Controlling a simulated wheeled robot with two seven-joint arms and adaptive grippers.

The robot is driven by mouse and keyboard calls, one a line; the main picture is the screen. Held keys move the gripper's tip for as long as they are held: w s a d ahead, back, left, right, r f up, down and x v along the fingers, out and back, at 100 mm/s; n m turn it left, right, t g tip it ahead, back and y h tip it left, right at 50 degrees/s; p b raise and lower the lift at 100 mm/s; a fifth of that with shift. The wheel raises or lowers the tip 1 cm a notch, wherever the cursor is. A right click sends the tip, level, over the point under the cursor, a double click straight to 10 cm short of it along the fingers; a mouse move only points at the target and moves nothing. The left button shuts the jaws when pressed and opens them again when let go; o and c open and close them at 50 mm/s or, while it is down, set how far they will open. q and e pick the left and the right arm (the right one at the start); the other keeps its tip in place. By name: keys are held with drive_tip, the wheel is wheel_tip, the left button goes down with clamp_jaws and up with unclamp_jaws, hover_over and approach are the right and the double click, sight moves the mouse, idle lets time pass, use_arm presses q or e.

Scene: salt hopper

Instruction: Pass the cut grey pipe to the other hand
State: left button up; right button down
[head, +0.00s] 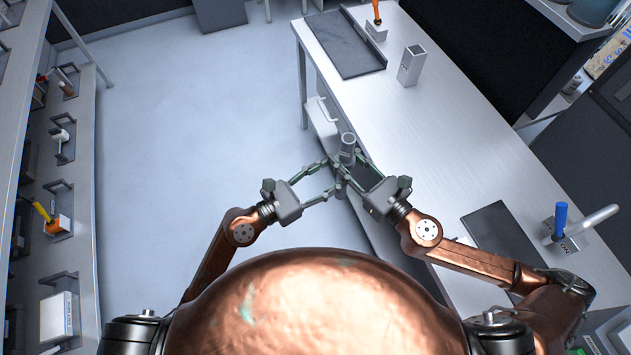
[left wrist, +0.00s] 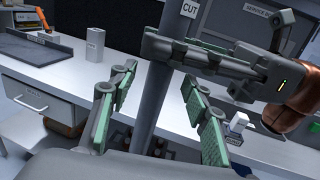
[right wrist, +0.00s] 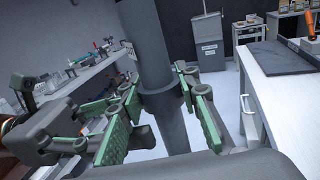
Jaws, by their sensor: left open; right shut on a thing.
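The cut grey pipe (head: 348,143) stands roughly upright between my two grippers in the head view, near the long bench's front edge. In the left wrist view the pipe (left wrist: 172,48) carries a white "CUT" label. My right gripper (head: 349,168) is shut on the pipe; the right wrist view shows the pipe (right wrist: 151,45) with a collar between its fingers. My left gripper (head: 331,177) is open and faces the pipe from the left. In the left wrist view its fingers (left wrist: 155,110) are spread, with the pipe seen between them; whether they touch it I cannot tell.
The long bench (head: 440,125) lies to the right, with a dark mat (head: 345,45), a square grey holder (head: 411,66) and a blue-handled item (head: 561,220). A shelf (head: 85,130) with tools stands at the left. The floor (head: 200,110) between is clear.

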use_arm(q)
drive_tip(key=shift+x, duration=2.1)
clamp_jaws()
use_arm(e)
drive_tip(key=c, duration=1.4)
unclamp_jaws()
